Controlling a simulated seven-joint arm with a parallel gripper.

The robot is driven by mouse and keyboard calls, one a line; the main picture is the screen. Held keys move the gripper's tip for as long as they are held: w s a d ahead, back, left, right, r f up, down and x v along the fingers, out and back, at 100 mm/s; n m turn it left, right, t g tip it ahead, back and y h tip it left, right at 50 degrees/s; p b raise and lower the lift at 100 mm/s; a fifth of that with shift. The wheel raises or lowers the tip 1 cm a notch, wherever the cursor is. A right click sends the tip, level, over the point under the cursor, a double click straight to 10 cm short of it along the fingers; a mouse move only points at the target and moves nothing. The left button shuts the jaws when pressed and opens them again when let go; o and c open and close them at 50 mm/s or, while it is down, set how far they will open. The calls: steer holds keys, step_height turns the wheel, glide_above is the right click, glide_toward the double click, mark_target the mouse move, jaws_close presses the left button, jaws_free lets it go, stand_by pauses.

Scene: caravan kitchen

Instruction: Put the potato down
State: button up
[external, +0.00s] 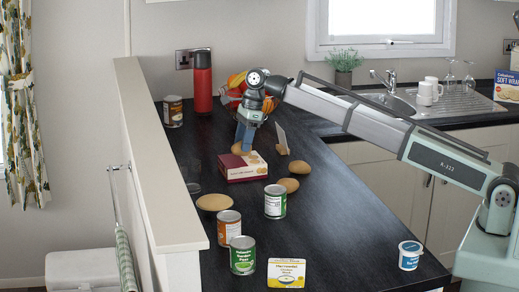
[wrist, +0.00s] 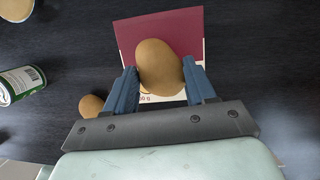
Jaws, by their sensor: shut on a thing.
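My gripper (wrist: 160,90) is shut on a brown potato (wrist: 160,65), with one blue finger on each side of it in the wrist view. In the external view my gripper (external: 242,148) points down over a dark red and cream box (external: 243,170), and a small part of the potato shows under the fingers. The box (wrist: 125,40) lies beneath the potato in the wrist view. I cannot tell whether the potato touches the box. Other potatoes lie on the dark counter, to the right of the box (external: 294,168) and in front of it (external: 289,185).
A green-labelled can (external: 275,204), two more cans (external: 229,225) (external: 242,258), a flat tan round thing (external: 214,202) and a yellow-white packet (external: 286,274) stand nearer the front. A red flask (external: 202,85) and fruit stand behind. The counter's right side is mostly clear.

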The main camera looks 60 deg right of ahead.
steer(key=shift+f, duration=0.95)
steer(key=shift+f, duration=0.1)
steer(key=o, duration=1.3)
steer(key=shift+o, duration=0.2)
steer(key=v, duration=1.2)
steer(key=o, duration=0.4)
steer(key=shift+c, duration=0.2)
